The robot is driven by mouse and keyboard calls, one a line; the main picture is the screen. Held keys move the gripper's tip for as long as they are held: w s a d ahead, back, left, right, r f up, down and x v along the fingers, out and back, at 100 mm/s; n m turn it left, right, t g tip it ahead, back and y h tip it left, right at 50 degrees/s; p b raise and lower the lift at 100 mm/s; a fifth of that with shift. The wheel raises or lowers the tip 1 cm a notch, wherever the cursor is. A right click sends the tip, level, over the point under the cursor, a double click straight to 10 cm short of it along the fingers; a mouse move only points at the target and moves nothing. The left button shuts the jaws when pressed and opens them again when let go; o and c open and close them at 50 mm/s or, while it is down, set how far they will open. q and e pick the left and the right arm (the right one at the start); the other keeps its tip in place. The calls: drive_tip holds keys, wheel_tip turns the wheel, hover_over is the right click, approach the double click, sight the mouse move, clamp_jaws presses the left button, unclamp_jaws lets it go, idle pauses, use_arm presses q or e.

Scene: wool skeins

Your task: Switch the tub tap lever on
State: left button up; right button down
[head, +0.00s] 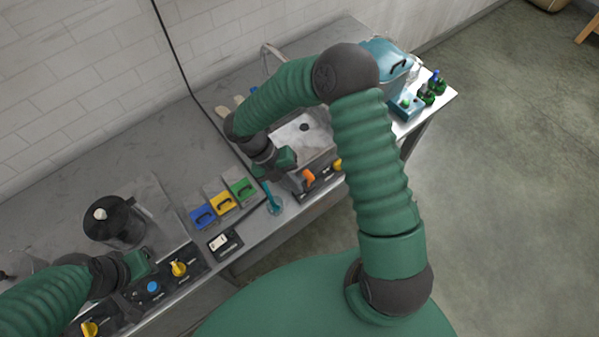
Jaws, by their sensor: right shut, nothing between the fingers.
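A grey metal tub (318,150) stands on the bench, partly behind my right arm. Black labelled panels on its front carry an orange lever (308,176) and a yellow lever (338,165), the latter close to my arm. The labels are too small to read, so I cannot tell which one is the tap lever. My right gripper (286,160) is shut and empty at the tub's left front, a little left of the orange lever. My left gripper (142,262) is beside the black pot, its fingers unclear.
Blue (203,217), yellow (222,204) and green (242,189) handled blocks line the bench, near a white rocker switch (219,242). A yellow knob (178,267), a blue button (152,287) and bottles (428,94) also show.

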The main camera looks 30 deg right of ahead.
drive_tip(key=w+a+r+n+t+h, duration=0.2)
drive_tip(key=w+a+n+t+h, duration=0.15)
drive_tip(key=a+n+t, duration=0.2)
drive_tip(key=n+h+p, duration=0.1)
drive_tip(key=p, duration=0.2)
approach(306, 177)
wheel_tip(306, 177, down, 3)
drive_tip(key=shift+t, duration=0.25)
drive_tip(key=d, duration=0.1)
drive_tip(key=d+f+p, duration=0.1)
drive_tip(key=d+f, duration=0.1)
drive_tip(key=d, duration=0.1)
drive_tip(key=shift+d+f, duration=0.15)
drive_tip(key=shift+d, duration=0.1)
drive_tip(key=shift+a, duration=0.15)
